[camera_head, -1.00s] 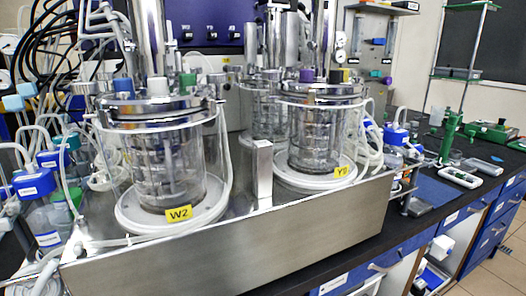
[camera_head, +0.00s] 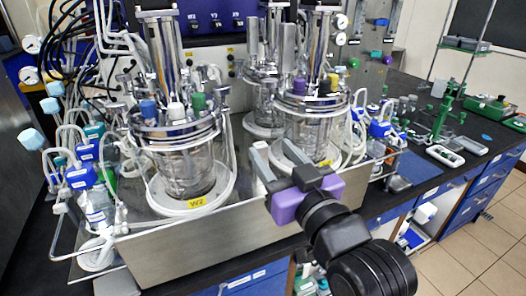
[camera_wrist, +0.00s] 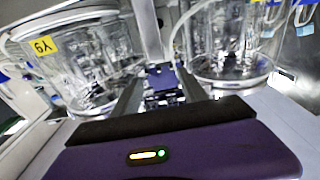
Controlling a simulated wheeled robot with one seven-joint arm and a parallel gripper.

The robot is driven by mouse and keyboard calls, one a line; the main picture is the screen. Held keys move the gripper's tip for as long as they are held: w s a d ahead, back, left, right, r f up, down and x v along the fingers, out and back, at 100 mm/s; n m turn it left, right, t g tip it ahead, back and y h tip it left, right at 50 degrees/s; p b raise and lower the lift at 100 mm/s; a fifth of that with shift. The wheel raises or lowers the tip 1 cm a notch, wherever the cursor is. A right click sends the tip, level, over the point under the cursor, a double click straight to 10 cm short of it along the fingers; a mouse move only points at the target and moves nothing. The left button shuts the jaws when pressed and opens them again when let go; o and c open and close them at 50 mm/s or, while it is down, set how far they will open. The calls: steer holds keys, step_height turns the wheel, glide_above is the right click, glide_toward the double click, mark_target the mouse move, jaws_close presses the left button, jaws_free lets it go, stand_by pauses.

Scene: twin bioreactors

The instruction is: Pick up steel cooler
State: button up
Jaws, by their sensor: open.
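The steel cooler, which I take to be the narrow upright metal block on the bench unit between the two front glass vessels, shows in the wrist view as a pale post (camera_wrist: 150,32). It stands just beyond the fingertips, slightly left of the middle of the gap. My gripper (camera_head: 271,149) is open and reaches in over the front of the steel tray, between the vessels. Its fingers also show apart in the wrist view (camera_wrist: 160,76). In the head view the fingers largely hide the block, and I cannot tell whether they touch it.
The steel tray (camera_head: 185,247) has a raised front wall. Blue-capped bottles (camera_head: 95,205) crowd the left side. Tubing surrounds the vessels.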

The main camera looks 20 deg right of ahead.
steer(key=w+f+g, duration=0.2)
steer(key=w+f, duration=0.1)
steer(key=w+f+g, duration=0.2)
steer(key=w+f, duration=0.1)
steer(key=f, duration=0.1)
steer(key=shift+w+f+p, duration=0.3)
steer(key=shift+w, duration=0.1)
steer(key=shift+c, duration=0.2)
jaws_close()
